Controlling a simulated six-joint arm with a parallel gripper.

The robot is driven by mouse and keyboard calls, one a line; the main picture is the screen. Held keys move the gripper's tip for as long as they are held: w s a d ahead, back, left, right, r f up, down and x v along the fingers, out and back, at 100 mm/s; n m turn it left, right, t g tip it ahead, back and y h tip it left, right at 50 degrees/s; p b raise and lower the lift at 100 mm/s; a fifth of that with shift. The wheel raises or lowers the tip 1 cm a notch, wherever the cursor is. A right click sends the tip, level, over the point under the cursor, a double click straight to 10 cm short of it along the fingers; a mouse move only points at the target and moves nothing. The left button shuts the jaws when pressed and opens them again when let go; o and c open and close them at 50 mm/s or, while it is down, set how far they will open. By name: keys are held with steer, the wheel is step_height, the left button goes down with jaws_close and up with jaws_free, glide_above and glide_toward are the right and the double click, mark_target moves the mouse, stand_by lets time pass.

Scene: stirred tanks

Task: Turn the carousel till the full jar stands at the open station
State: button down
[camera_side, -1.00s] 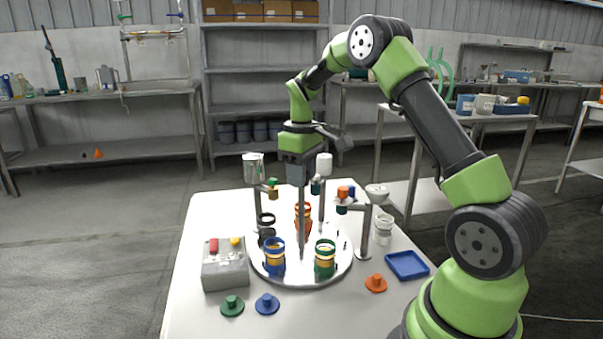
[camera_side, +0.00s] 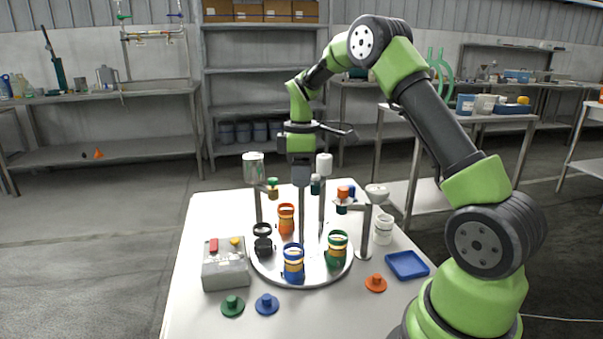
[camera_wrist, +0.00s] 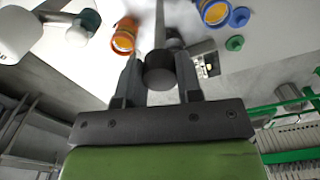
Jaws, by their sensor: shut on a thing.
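The round silver carousel (camera_side: 318,275) lies on the white table. It bears an orange jar (camera_side: 286,220) at the back, a black jar (camera_side: 263,247) at the left, a blue jar (camera_side: 293,265) at the front and a green jar (camera_side: 337,250) at the right. My gripper (camera_side: 301,180) is above the carousel's middle, shut on the dark knob (camera_wrist: 160,72) of its upright post. In the wrist view the orange jar (camera_wrist: 123,38) and the blue jar (camera_wrist: 214,12) show orange-yellow insides. I cannot tell which jar is full or which station is open.
Station posts with fittings (camera_side: 272,188) stand around the carousel's back and right (camera_side: 365,225). A grey button box (camera_side: 225,265) is at the left. Loose green (camera_side: 232,306), blue (camera_side: 267,304) and orange (camera_side: 376,283) lids and a blue tray (camera_side: 407,265) lie on the table.

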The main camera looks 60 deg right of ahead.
steer(key=shift+r+n, duration=0.1)
steer(key=shift+n, duration=2.2)
steer(key=c, duration=0.8)
jaws_free()
step_height(320, 180, up, 9)
steer(key=shift+r, duration=0.45)
